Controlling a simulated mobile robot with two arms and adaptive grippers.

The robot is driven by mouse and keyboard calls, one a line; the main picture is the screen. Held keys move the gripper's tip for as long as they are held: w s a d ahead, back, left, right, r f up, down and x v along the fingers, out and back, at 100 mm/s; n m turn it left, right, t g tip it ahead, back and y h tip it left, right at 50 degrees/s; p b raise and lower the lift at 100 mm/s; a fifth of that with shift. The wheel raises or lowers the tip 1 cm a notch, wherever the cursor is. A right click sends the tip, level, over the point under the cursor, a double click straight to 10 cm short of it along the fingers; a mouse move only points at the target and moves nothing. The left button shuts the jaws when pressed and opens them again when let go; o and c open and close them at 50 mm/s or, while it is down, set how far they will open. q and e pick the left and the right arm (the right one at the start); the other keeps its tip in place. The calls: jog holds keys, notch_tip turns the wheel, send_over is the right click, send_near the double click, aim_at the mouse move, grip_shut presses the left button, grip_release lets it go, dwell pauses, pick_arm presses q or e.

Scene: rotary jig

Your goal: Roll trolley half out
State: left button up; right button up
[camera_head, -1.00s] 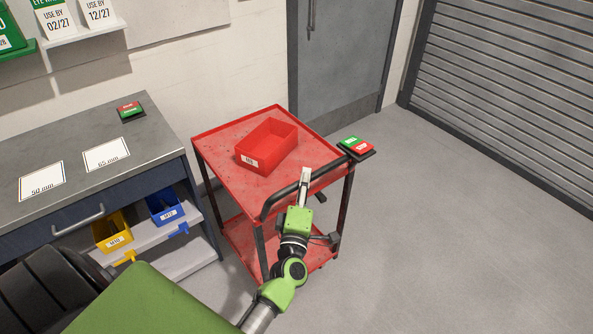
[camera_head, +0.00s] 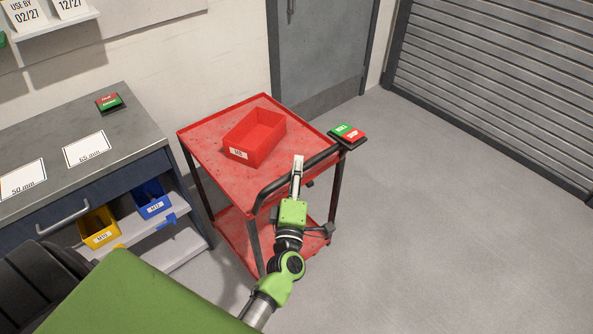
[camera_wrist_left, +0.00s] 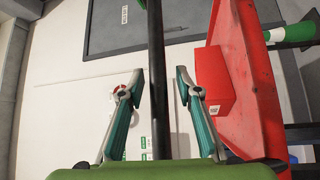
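The red trolley (camera_head: 205,145) stands to the right of the workbench, with a black push handle (camera_head: 268,194) along its near right side. My left gripper (camera_head: 298,160) is at this handle. In the left wrist view the left gripper (camera_wrist_left: 160,80) is open, with one finger on each side of the black handle bar (camera_wrist_left: 156,40) and gaps visible on both sides. Whether the bar lies fully between the fingertips in depth is hard to tell. The red trolley top (camera_wrist_left: 250,75) shows right of the fingers. My right gripper is not in view.
A red bin (camera_head: 255,140) sits on the trolley top. A green-and-red button box (camera_head: 347,135) is at its right corner. The workbench (camera_head: 125,125) with a drawer and yellow and blue bins is left. A grey door and shutter stand behind. Floor to the right is clear.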

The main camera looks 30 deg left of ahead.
pick_arm(q)
jog(key=v, duration=1.2)
dwell(0.3)
jog(key=s+d+f+m+g+h, duration=0.1)
jog(key=d+f+m+h, duration=0.3)
jog(key=f, duration=0.5)
jog(key=s+d+f+m+g+h, duration=0.1)
jog(key=d+f+m+g+h, duration=0.15)
jog(key=f+m, duration=0.45)
jog(key=s+d+f+m+g+h, duration=0.1)
jog(key=s+f+m+g, duration=0.1)
jog(key=s+f, duration=0.5)
jog(key=s+d+f+m+g+h, duration=0.2)
jog(key=f+m+g, duration=0.1)
jog(key=f, duration=0.8)
jog(key=s+a+f+m+g, duration=0.2)
jog(key=s+f, duration=0.3)
jog(key=s, duration=0.4)
jog(key=s+a+f+m+g+y, duration=0.1)
jog(key=s+a+f+m+g, duration=0.2)
jog(key=s, duration=0.6)
jog(key=s+a+f+m+g+y, duration=0.1)
jog(key=s+a+f+m+g, duration=0.1)
jog(key=s+a+f, duration=0.3)
jog(key=s+f+g, duration=0.1)
jog(key=s+f, duration=0.2)
jog(key=s, duration=0.1)
jog(key=shift+a+g, duration=0.25)
jog(key=shift+g, duration=0.1)
